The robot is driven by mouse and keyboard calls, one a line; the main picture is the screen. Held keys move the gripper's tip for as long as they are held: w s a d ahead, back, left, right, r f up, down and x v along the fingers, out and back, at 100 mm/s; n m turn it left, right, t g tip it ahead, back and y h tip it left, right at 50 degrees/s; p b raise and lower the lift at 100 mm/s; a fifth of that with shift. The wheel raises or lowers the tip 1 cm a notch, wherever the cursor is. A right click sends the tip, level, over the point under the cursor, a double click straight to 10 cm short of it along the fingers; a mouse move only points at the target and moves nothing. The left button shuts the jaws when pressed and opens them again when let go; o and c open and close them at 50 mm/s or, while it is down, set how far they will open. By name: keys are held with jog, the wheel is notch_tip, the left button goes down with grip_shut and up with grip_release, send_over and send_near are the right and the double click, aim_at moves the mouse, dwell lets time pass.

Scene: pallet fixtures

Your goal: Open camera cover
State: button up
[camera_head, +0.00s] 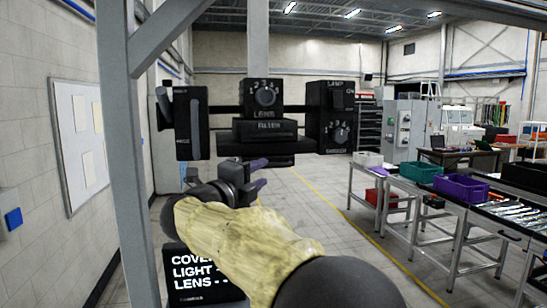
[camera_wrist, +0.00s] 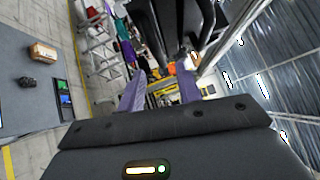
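A black camera fixture stands ahead of me in the head view. Its left box (camera_head: 188,123) has a tall grey vertical strip on its front. The right box (camera_head: 330,117) has a lamp switch and another dial. No part is plainly labelled as the cover. My gripper (camera_head: 258,174) is below the middle unit, its purple fingers apart and empty. They also show spread in the wrist view (camera_wrist: 160,72), with dark fixture parts (camera_wrist: 172,28) beyond them.
A black display (camera_head: 197,273) reading COVER, LIGHT, LENS is low at left, partly hidden by my arm. A grey post (camera_head: 125,150) stands at left. Tables with a teal bin (camera_head: 421,171) and a purple bin (camera_head: 461,187) are at right. Open floor lies between.

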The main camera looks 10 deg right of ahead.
aim_at(272, 166)
jog(key=p+x, duration=0.2)
jog(key=x, duration=0.3)
jog(key=shift+w+d+r, duration=0.15)
jog(key=shift+w+d, duration=0.1)
jog(key=shift+w+d+p, duration=0.3)
jog(key=shift+w+p, duration=0.05)
jog(key=shift+s, duration=0.15)
jog(key=shift+c, duration=0.4)
grip_shut()
